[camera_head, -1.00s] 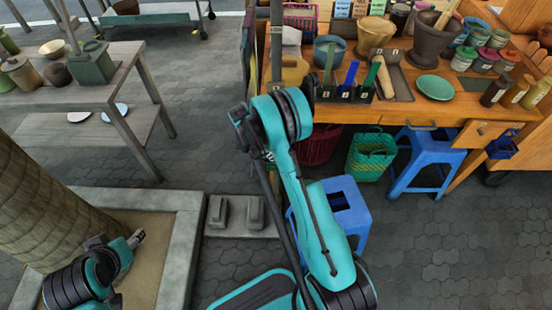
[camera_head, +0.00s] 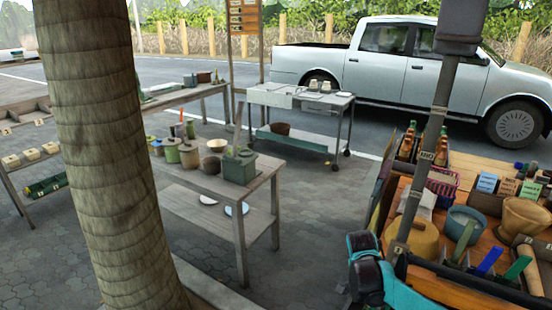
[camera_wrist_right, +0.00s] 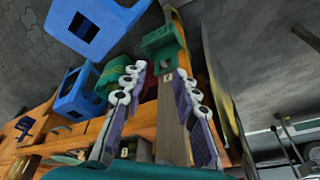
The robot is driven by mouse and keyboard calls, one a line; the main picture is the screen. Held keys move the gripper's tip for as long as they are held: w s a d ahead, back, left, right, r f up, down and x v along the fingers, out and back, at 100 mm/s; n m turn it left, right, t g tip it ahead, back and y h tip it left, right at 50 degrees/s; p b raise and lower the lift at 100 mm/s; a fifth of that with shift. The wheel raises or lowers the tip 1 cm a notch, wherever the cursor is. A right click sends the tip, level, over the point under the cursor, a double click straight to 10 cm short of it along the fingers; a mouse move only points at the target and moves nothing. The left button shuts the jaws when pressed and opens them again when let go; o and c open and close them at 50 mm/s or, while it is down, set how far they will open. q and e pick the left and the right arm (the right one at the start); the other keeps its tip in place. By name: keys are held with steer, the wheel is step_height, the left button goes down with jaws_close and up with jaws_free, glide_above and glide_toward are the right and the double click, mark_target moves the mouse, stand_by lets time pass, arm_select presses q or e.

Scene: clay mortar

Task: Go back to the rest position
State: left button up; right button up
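In the right wrist view my right gripper (camera_wrist_right: 159,70) shows with its two fingers apart and nothing between them. The wooden bench, blue stools and a green basket appear past the fingers. In the head view a teal and black part of my arm shows at the bottom, beside the left end of the workbench (camera_head: 440,291); the right gripper itself is out of that picture. My left gripper is in neither current view.
The workbench holds a yellow pot (camera_head: 412,240), a blue bowl (camera_head: 464,225) and bottles (camera_head: 407,145). A palm trunk (camera_head: 108,150) stands at left. A grey table (camera_head: 262,190) and a white cart (camera_head: 300,98) stand behind. Paving between table and bench is clear.

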steer(key=s+a+r+n+t+y, duration=0.1)
steer(key=s+a+r+n+t, duration=0.1)
steer(key=s+a+r+n, duration=0.2)
steer(key=s+a+r+n+t+y, duration=0.2)
steer(key=s+a+r+n+t, duration=0.1)
steer(key=s+n, duration=0.7)
steer(key=shift+s+a+r+t, duration=0.3)
steer(key=shift+s+a+r, duration=0.55)
steer(key=shift+s, duration=1.35)
steer(key=shift+a+f, duration=0.2)
steer(key=shift+f, duration=0.05)
